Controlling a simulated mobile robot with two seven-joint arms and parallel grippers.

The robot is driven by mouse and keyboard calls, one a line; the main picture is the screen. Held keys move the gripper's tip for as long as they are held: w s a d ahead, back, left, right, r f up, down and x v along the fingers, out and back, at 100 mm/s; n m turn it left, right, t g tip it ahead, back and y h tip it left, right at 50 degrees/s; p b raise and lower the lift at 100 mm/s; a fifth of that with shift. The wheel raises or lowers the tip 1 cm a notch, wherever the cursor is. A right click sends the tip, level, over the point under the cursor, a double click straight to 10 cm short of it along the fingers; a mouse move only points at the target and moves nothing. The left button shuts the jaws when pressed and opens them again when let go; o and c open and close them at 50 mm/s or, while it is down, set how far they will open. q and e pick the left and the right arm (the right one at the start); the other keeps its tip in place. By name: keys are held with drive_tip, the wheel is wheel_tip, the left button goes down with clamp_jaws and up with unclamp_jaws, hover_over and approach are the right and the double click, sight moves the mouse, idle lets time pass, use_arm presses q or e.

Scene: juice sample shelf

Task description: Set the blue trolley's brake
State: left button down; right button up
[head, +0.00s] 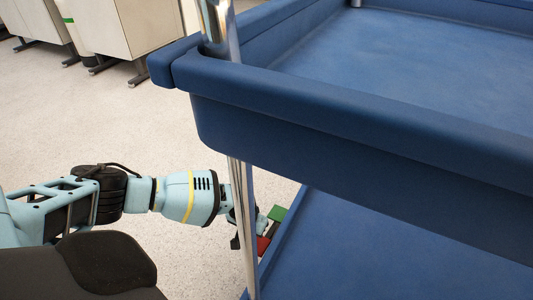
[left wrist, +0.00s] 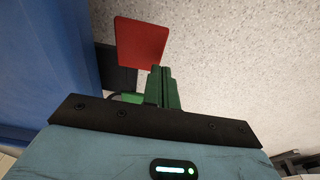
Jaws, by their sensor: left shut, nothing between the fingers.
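The blue trolley (head: 330,120) fills the right of the head view, with a metal corner post and two blue shelves. A red pedal (head: 263,246) and a green pedal (head: 277,213) show low beside the lower shelf's left edge. My left gripper (head: 238,238) is low at that edge, partly hidden by the post. In the left wrist view its green fingers (left wrist: 162,86) are shut together and empty. The red pedal (left wrist: 142,42) lies just beyond the fingertips, slightly left. The green pedal (left wrist: 132,97) is mostly hidden beside the fingers. Contact cannot be told.
The trolley's blue side (left wrist: 40,70) runs along the left of the left wrist view. Pale speckled floor (head: 120,140) lies open left of the trolley. Light cabinets (head: 150,35) on dark feet stand at the back left.

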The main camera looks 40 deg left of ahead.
use_arm(q)
drive_tip(key=shift+f+b, duration=0.7)
drive_tip(key=shift+f, duration=0.7)
idle(1.3)
drive_tip(key=shift+r, duration=0.1)
wheel_tip(320, 180, up, 7)
drive_tip(key=p, duration=0.6)
drive_tip(key=shift+p, duration=0.4)
